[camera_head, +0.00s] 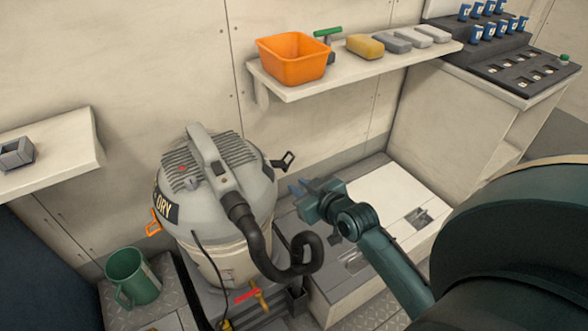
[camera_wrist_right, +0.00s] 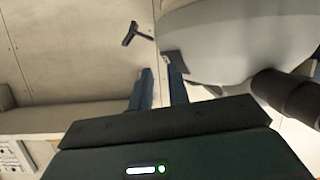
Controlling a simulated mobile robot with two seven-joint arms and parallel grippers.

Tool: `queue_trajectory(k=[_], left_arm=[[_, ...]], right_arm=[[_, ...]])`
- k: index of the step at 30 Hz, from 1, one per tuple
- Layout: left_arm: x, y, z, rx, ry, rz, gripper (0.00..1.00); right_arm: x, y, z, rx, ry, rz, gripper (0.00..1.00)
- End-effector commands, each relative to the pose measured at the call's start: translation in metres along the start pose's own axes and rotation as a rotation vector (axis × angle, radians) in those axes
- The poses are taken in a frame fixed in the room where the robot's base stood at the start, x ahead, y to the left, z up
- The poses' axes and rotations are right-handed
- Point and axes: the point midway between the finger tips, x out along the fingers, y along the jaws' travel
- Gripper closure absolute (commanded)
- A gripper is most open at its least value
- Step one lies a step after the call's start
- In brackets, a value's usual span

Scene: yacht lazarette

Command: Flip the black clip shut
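The black clip (camera_head: 284,160) sticks out from the right side of the grey vacuum's lid (camera_head: 235,160), swung away from the body. In the right wrist view the black clip (camera_wrist_right: 134,34) is a dark T-shaped piece above and left of the fingers, beside the pale vacuum body (camera_wrist_right: 235,40). My right gripper (camera_head: 297,189) is just below the clip in the head view, apart from it. In the right wrist view the fingers of my right gripper (camera_wrist_right: 158,85) have a narrow gap with nothing held. My left gripper is not in view.
A black hose (camera_head: 265,250) curls in front of the vacuum, below my right gripper. An orange clip (camera_head: 153,222) is on its left side. A shelf above holds an orange bin (camera_head: 292,57) and several blocks. A green mug (camera_head: 132,276) stands at lower left.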

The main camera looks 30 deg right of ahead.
Motion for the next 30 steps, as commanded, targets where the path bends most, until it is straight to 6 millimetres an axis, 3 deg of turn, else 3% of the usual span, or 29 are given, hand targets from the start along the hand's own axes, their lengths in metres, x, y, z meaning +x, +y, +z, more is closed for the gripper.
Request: queue_trajectory(k=[1,3,6,9,23,30], left_arm=[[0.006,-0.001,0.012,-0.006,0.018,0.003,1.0],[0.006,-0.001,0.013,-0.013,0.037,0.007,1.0],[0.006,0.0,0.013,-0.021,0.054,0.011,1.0],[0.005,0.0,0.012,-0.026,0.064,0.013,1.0],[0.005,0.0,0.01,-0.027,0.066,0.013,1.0],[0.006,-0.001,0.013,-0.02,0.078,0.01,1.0]], right_arm=[[0.016,0.019,-0.001,0.003,0.033,0.027,0.87],[0.025,0.039,-0.012,0.009,0.065,0.051,0.93],[0.032,0.06,-0.024,0.018,0.096,0.075,1.0],[0.035,0.07,-0.032,0.023,0.114,0.086,1.0],[0.038,0.073,-0.036,0.024,0.119,0.089,1.0],[0.075,0.076,-0.039,0.027,0.119,0.088,1.0]])
